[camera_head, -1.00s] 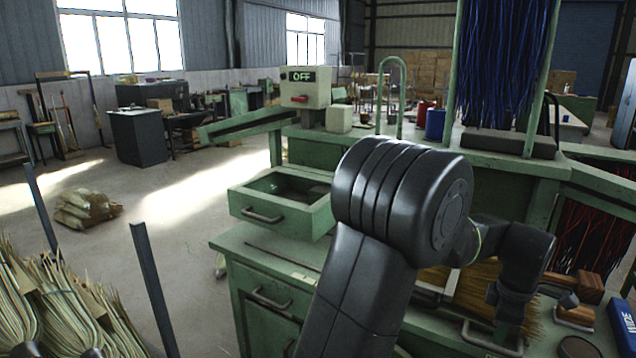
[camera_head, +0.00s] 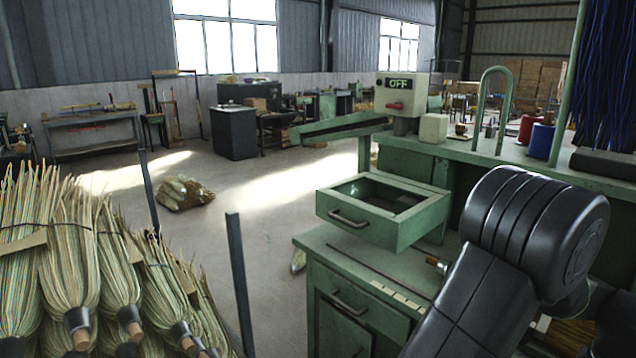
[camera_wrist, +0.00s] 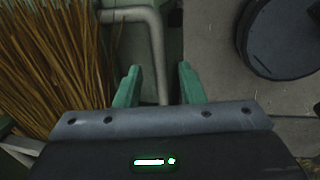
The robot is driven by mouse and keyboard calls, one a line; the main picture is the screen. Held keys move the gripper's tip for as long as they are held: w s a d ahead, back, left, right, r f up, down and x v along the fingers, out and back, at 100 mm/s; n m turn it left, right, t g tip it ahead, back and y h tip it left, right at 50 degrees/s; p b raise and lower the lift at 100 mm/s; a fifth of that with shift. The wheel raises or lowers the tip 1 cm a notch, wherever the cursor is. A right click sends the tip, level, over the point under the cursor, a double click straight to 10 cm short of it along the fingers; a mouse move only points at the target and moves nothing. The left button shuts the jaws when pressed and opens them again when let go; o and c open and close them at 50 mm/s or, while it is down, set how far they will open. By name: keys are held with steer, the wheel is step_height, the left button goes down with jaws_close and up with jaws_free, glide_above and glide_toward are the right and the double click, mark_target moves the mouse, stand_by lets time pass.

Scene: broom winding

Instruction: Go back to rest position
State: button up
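My gripper (camera_wrist: 157,90) shows in the wrist view with its two green fingers apart and nothing between them. A brown bristle bundle (camera_wrist: 50,50) lies to its left, and a grey bent metal bar (camera_wrist: 152,40) runs just beyond the fingertips. Whether a finger touches the bar I cannot tell. In the head view my arm fills the lower right, and the gripper itself is out of the picture.
A green workbench (camera_head: 320,262) with an open drawer (camera_head: 375,228) stands left of my arm. An OFF switch box (camera_head: 402,100) is behind it. Broom heads (camera_head: 60,250) and metal posts (camera_head: 240,285) are at left. A dark round disc (camera_wrist: 285,38) lies right of my gripper. Open floor (camera_head: 265,190) lies beyond.

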step_height(320, 180, up, 13)
steer(key=s+a, duration=0.2)
steer(key=f, duration=0.4)
steer(key=w+d+f, duration=0.1)
steer(key=f, duration=0.4)
steer(key=d+f, duration=0.1)
steer(key=f, duration=0.3)
steer(key=shift+w+f, duration=0.2)
steer(key=shift+w, duration=0.2)
steer(key=shift+w+a+r, duration=0.1)
steer(key=shift+w+a, duration=0.6)
steer(key=shift+w, duration=0.25)
steer(key=shift+w+a, duration=0.25)
steer(key=shift+w, duration=0.05)
